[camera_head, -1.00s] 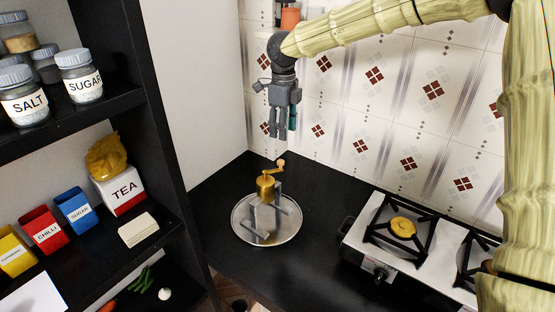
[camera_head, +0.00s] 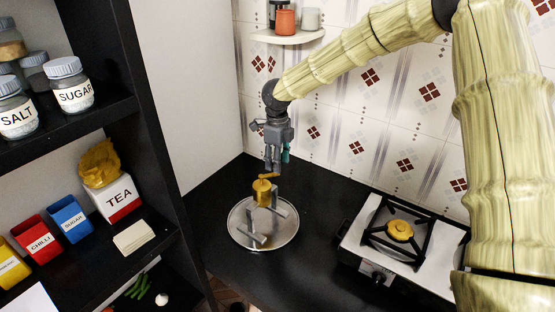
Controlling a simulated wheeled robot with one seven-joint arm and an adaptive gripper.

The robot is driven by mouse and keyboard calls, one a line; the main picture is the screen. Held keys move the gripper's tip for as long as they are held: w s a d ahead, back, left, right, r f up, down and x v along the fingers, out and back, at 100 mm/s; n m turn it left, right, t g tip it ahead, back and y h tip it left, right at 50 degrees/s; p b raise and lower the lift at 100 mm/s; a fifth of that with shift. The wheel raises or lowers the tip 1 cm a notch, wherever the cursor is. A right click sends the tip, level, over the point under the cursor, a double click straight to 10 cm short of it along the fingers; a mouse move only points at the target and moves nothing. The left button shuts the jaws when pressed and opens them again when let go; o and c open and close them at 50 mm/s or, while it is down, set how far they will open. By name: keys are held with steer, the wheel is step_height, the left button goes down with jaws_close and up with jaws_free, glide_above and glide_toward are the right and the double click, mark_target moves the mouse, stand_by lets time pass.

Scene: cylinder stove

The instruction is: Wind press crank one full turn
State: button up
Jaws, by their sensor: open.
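The press stands on a round metal tray (camera_head: 285,237) on the black counter. It has a brass body (camera_head: 263,193) and grey legs or bars (camera_head: 252,233). Its brass crank arm (camera_head: 267,177) lies across the top and points right. The crank's knob is not clearly visible; the fingers seem to cover it. My gripper (camera_head: 273,167) points down, open, with its fingertips right above or at the crank's outer end. I cannot tell whether the fingers touch the crank or whether the knob is between them.
A stove (camera_head: 378,262) with a brass burner (camera_head: 400,230) stands right of the tray. A black shelf (camera_head: 158,150) with jars and boxes stands at the left. A small wall shelf (camera_head: 288,36) holds cups above my gripper. The counter behind the tray is clear.

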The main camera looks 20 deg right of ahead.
steer(key=shift+f, duration=0.65)
jaws_close()
